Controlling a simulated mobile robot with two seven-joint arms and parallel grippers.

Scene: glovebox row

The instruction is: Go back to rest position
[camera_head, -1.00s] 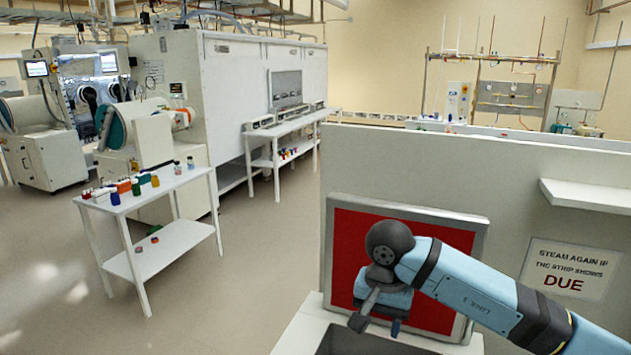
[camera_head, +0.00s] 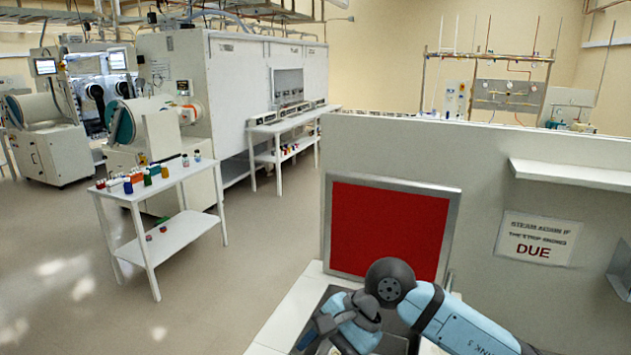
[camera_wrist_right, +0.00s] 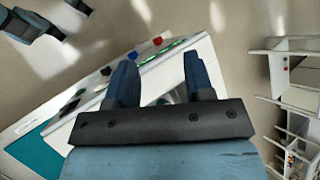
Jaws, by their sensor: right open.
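My right arm comes in from the lower right of the head view, and its gripper (camera_head: 308,338) points down to the left, low over the bench front. In the right wrist view the two fingers of this gripper (camera_wrist_right: 159,66) stand wide apart. Nothing is held between them. A white surface with small coloured items shows beyond the fingers, apart from them as far as I can tell. My left gripper is not in view in the head view.
A white bench (camera_head: 277,325) with a dark basin lies under my right arm. Behind it stand a red panel (camera_head: 385,225) in a grey frame and a partition with a shelf (camera_head: 580,185) and a "DUE" sign (camera_head: 538,238). A white cart (camera_head: 178,190) with small bottles stands left; floor between is clear.

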